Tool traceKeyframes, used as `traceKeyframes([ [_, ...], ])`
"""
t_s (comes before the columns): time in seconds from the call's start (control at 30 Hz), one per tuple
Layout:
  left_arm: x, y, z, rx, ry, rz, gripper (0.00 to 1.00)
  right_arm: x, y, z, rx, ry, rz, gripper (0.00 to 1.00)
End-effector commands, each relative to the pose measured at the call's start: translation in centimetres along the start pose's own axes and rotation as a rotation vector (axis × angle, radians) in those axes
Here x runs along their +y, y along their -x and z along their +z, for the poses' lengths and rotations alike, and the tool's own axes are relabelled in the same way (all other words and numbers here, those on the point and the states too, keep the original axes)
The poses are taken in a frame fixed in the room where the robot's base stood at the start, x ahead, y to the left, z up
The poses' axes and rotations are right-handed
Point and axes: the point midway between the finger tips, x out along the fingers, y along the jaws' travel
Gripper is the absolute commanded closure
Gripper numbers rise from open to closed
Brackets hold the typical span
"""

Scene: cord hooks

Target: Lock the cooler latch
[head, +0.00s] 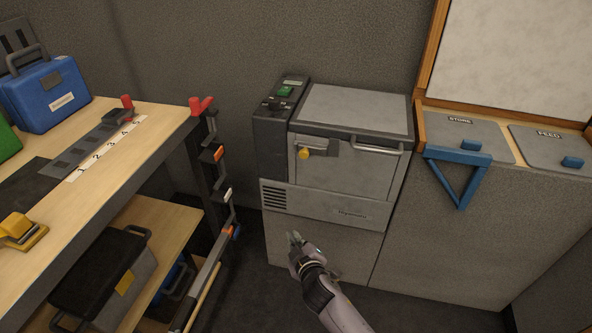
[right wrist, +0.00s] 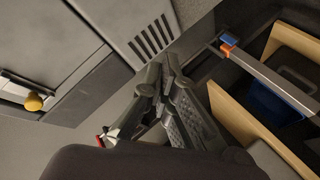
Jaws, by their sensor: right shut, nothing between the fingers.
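The cooler is a grey box unit (head: 340,165) with a light lid (head: 355,108) and a front panel, standing on a grey cabinet against the wall. Its latch (head: 316,145) is on the upper left of the front, with a yellow knob (head: 304,153). The lid looks down; I cannot tell the latch's exact state. The latch knob also shows at the left of the right wrist view (right wrist: 33,102). My right gripper (head: 294,239) is shut and empty, below the cooler's vent and well apart from the latch. Its fingers show in the right wrist view (right wrist: 160,80). My left gripper is out of view.
A wooden workbench (head: 160,118) with a blue case (head: 48,95) stands at left. A rack with clamps (head: 217,155) is on its end. At right, a counter has flaps marked STORE (head: 465,135) and FEED (head: 555,150), with a blue bracket (head: 458,180). Floor before the cooler is clear.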

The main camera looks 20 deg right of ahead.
Motion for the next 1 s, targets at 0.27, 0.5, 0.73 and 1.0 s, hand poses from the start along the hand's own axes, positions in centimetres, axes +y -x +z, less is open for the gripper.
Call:
traceKeyframes([
  [0.27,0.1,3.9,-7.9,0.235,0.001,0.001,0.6,8.3,1.0,-10.3,0.249,0.075,0.289,1.0],
  [0.5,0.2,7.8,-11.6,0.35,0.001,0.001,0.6,12.7,4.2,-14.9,0.356,0.097,0.446,1.0],
  [0.73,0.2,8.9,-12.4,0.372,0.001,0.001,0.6,13.8,5.2,-15.9,0.376,0.101,0.479,1.0],
  [1.0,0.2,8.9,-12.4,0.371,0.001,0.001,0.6,13.8,5.0,-15.9,0.375,0.1,0.477,1.0],
])
